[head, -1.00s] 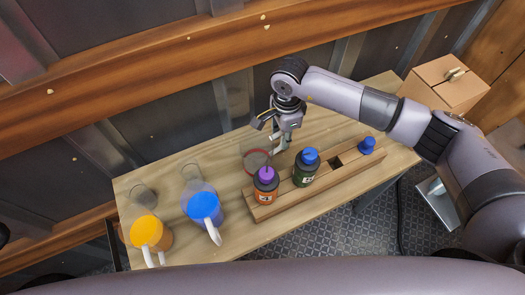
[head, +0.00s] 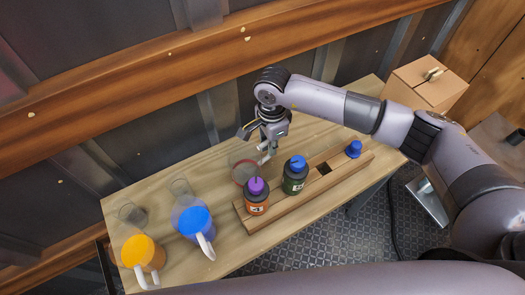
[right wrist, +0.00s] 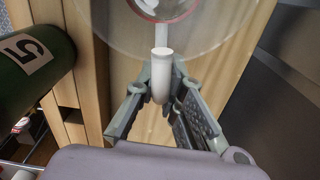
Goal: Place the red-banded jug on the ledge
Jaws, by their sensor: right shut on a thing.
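The red-banded jug (head: 241,176) is clear and stands on the wooden table behind the purple-capped bottle. Its red ring and white handle (right wrist: 162,74) show in the right wrist view. My right gripper (head: 267,152) is at the jug's handle side. In the right wrist view its fingers (right wrist: 164,92) are shut on the white handle. A brown wooden ledge (head: 150,73) runs along the wall behind the table. My left gripper is not in view.
An orange-lidded jug (head: 141,252) and a blue-lidded jug (head: 193,221) stand at the left. A wooden rack (head: 325,183) holds a purple-capped bottle (head: 257,200), a green bottle (head: 295,177) and a blue-capped item (head: 354,149). A cardboard box (head: 426,82) is at the back right.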

